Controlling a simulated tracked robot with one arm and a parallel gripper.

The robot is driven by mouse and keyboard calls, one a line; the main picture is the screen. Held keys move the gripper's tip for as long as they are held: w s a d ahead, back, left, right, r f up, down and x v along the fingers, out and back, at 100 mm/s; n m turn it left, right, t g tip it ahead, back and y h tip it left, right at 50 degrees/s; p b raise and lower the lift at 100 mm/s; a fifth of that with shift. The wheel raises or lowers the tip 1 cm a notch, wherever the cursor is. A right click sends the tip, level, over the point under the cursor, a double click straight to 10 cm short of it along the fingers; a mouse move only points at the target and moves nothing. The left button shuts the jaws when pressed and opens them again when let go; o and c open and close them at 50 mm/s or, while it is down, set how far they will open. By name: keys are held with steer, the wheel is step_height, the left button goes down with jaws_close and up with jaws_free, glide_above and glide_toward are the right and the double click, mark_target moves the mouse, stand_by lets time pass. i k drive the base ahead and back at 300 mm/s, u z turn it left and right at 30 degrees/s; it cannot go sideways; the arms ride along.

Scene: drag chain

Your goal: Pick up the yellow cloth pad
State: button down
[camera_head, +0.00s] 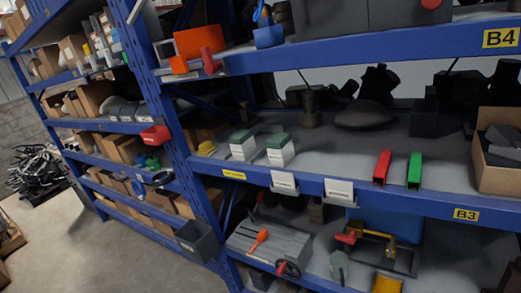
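Two small yellow things show, and I cannot tell for certain which is the yellow cloth pad. One yellow item (386,284) lies low on the lower shelf, cut by the bottom edge of the picture. A smaller yellow item (206,148) sits at the left end of the middle shelf, near the blue upright. My gripper is not in view.
The blue middle shelf (330,190) holds two green-topped white boxes (243,147), a red block (381,168), a green block (414,171) and a cardboard box (497,180). A grey case (268,243) stands below. Open floor (110,250) lies at lower left.

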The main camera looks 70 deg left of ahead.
mark_target(206, 151)
steer(key=i, duration=0.05)
steer(key=u, duration=2.9)
